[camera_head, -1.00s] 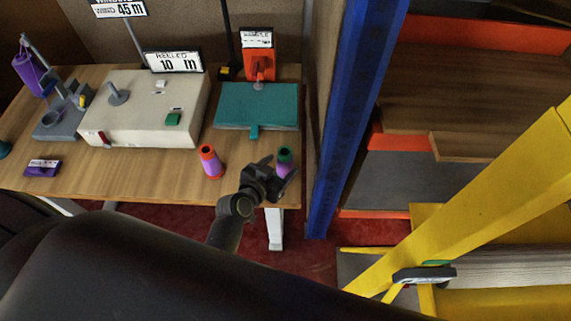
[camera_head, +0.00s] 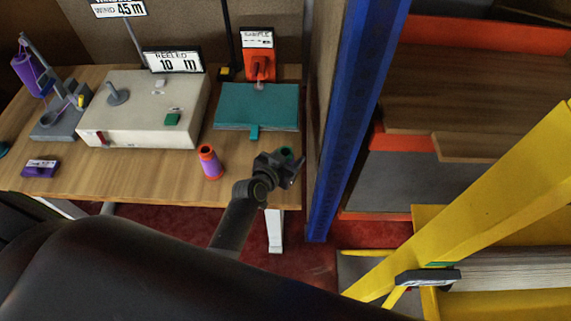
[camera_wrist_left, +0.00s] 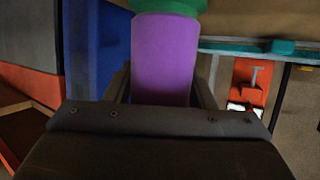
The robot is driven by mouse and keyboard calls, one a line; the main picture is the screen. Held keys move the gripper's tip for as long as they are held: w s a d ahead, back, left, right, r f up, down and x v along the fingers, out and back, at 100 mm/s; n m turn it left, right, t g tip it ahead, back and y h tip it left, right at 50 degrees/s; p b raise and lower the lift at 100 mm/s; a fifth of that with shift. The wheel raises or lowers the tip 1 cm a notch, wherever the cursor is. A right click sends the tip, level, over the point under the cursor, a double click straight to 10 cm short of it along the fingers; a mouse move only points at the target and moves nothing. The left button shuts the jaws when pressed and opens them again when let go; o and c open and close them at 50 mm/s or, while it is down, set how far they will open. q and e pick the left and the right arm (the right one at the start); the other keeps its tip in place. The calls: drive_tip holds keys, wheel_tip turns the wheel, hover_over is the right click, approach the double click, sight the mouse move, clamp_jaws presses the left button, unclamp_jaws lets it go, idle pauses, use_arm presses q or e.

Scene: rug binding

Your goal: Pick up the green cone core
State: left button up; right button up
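The green cone core, a purple cone with a green top, stands near the table's front right corner. In the head view only its green top (camera_head: 285,153) shows clearly, behind my left gripper (camera_head: 291,172). In the left wrist view its purple body (camera_wrist_left: 163,60) lies between my two fingers, one on each side. I cannot tell whether the fingers press on it or stand a little apart. Its lower end is hidden by the gripper. My right gripper is not in view.
A purple cone with an orange top (camera_head: 210,163) stands to the left on the wooden table (camera_head: 130,182). A teal board (camera_head: 257,105) and a cream winder box (camera_head: 145,108) lie behind. A blue post (camera_head: 345,130) rises close on the right.

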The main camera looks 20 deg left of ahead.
use_arm(q)
drive_tip(key=c, duration=0.8)
drive_tip(key=shift+o, duration=0.2)
